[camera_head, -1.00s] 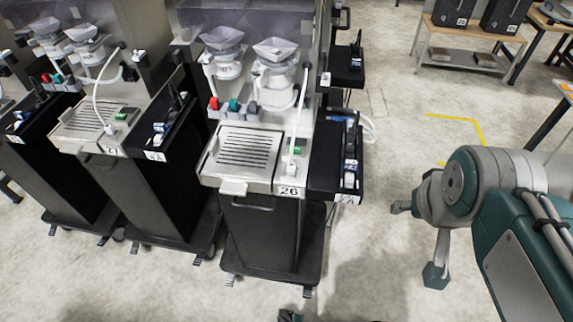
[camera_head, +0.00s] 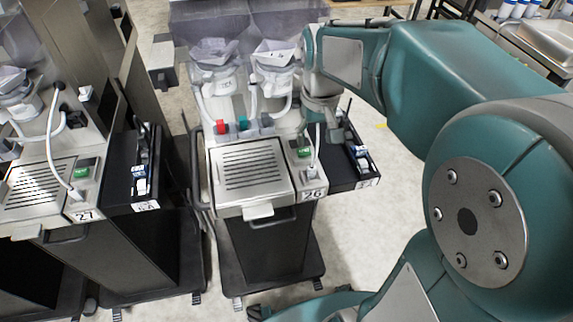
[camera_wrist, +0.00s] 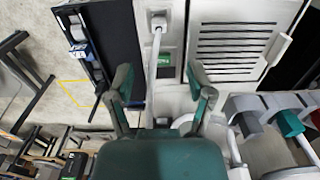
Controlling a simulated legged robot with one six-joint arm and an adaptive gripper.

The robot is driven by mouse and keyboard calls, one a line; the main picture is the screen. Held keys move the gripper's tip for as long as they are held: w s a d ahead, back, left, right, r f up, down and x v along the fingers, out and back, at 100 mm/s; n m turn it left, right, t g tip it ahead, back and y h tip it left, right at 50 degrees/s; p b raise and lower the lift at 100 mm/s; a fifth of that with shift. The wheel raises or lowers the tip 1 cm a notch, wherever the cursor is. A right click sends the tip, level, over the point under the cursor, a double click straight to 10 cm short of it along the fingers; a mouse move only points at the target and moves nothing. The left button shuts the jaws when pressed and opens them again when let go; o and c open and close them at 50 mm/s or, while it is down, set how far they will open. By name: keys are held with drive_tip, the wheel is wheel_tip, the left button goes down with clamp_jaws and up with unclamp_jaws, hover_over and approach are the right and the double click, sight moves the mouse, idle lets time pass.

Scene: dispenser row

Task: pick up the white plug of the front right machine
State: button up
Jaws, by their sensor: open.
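The front right machine (camera_head: 250,178), labelled 26, has a white plug (camera_head: 313,171) standing upright at its front right corner, with a white cable rising from it. In the wrist view the plug (camera_wrist: 158,22) is near the top edge, and its cable runs down between my fingers. My gripper (camera_wrist: 160,78) is open and empty, with one finger on each side of the cable line. The plug lies beyond the fingertips, apart from them. In the head view my gripper (camera_head: 325,122) is above the machine's right side and partly hides the cable.
A black side tray (camera_head: 345,165) with small items sits on the machine's right. Red and teal knobs (camera_head: 243,124) stand behind the drip grille. Machine 27 (camera_head: 45,190) is to the left. Bare floor (camera_head: 375,215) lies to the right.

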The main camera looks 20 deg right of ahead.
sight(310, 167)
drive_tip(key=d+f, duration=0.1)
drive_tip(key=f, duration=0.1)
drive_tip(key=d+f, duration=0.1)
drive_tip(key=f, duration=0.1)
drive_tip(key=shift+d+f, duration=0.1)
drive_tip(key=shift+d, duration=0.05)
drive_tip(key=a+f, duration=0.3)
drive_tip(key=shift+f, duration=0.25)
drive_tip(key=f, duration=0.2)
drive_tip(key=shift+w+d+f, duration=0.1)
drive_tip(key=shift+d+f, duration=0.3)
drive_tip(key=shift+d, duration=0.45)
drive_tip(key=shift+a, duration=0.3)
drive_tip(key=c, duration=0.6)
drive_tip(key=shift+a, duration=0.2)
drive_tip(key=c, duration=0.3)
drive_tip(key=shift+a, duration=0.15)
drive_tip(key=shift+c, duration=0.2)
